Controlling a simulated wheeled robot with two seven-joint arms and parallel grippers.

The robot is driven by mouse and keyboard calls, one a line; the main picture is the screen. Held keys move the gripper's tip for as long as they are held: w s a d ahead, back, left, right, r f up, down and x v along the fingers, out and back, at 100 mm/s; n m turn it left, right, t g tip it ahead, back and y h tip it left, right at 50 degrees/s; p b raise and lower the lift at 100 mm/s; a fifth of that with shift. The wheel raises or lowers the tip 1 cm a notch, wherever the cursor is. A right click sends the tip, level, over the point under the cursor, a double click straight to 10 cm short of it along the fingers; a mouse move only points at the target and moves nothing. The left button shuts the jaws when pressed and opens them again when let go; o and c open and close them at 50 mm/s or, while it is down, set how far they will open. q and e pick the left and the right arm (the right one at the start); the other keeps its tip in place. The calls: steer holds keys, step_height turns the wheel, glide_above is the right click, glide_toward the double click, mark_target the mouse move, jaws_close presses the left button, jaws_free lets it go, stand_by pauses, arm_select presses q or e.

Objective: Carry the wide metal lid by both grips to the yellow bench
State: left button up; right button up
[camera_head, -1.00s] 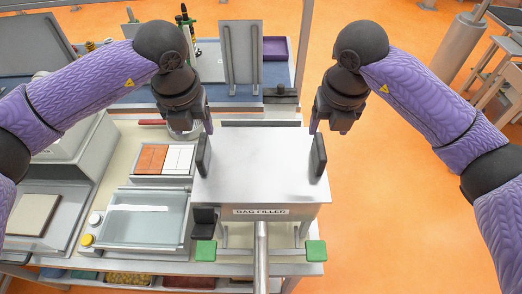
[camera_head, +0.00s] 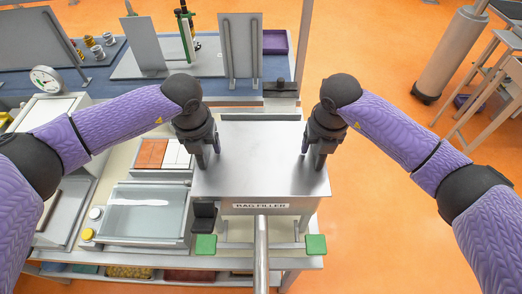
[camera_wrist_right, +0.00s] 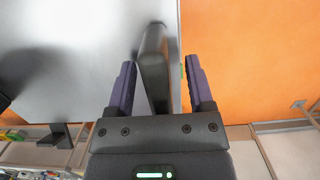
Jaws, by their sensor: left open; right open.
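The wide metal lid (camera_head: 262,165) lies flat on top of the machine labelled BAG FILLER (camera_head: 262,206). My left gripper (camera_head: 208,160) is at the lid's left edge and hides the dark grip there; it is open. My right gripper (camera_head: 312,158) is at the lid's right edge, mostly covering the right grip. In the right wrist view, the black right grip (camera_wrist_right: 154,68) stands between the open fingers (camera_wrist_right: 162,92), closer to the left one, with a gap to the right one. I cannot make out a yellow bench.
A glass-topped tray (camera_head: 145,214) and orange and white tiles (camera_head: 163,154) lie left of the machine. Green pads (camera_head: 316,245) are at its front. A blue-topped bench (camera_head: 210,92) with upright panels stands behind. Orange floor (camera_head: 385,240) is open at the right.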

arm_select(q)
jaws_close()
arm_select(e)
jaws_close()
stand_by(1.0)
